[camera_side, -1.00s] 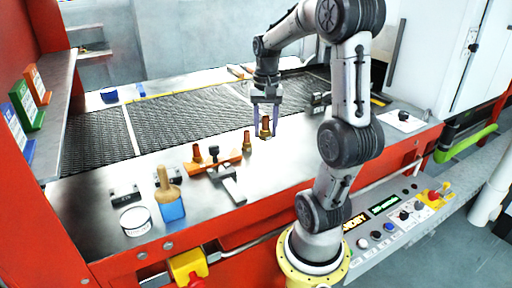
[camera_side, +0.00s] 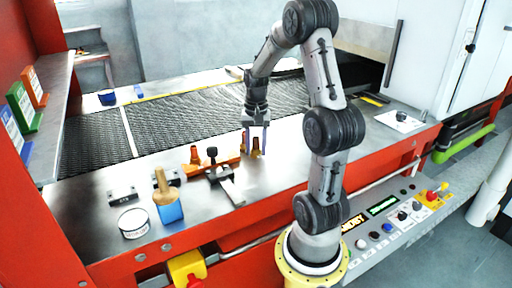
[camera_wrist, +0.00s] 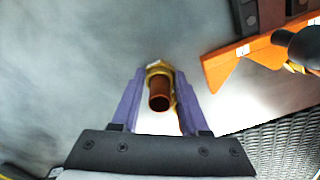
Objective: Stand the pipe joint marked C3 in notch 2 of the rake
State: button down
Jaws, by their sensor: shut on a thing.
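My gripper (camera_side: 255,142) points down and is shut on an orange-brown pipe joint (camera_side: 256,150) with a brass-coloured collar. In the wrist view the joint (camera_wrist: 159,96) sits between the purple fingers (camera_wrist: 158,108); a small white tag on its collar is too small to read. I cannot tell whether its foot touches the table. The orange rake (camera_side: 222,165) lies left of my gripper; in the wrist view the rake (camera_wrist: 262,50) is at upper right, apart from the joint, with small white tags. Another pipe joint (camera_side: 194,155) stands upright at the rake's left end.
A wooden-handled blue tool (camera_side: 168,205) and a round white tin (camera_side: 133,222) are farther left. The mesh belt (camera_side: 190,120) runs behind.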

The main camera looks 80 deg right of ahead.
aim_at(256, 138)
jog(key=shift+f, duration=0.1)
jog(key=shift+c, duration=2.1)
grip_release()
notch_tip(256, 138, up, 12)
jog(key=w+a+r+n+t+h, duration=0.1)
jog(key=a+r+n+t, duration=0.15)
jog(key=a+n, duration=0.85)
jog(key=s+a+f+n+t, duration=0.1)
jog(key=s+a+n, duration=0.1)
jog(key=a, duration=0.5)
jog(key=s+a+f+n+t+y, duration=0.1)
jog(key=s+a+n+t, duration=0.1)
jog(key=a, duration=0.6)
jog(key=shift+s+a, duration=0.3)
jog(key=shift+s, duration=0.5)
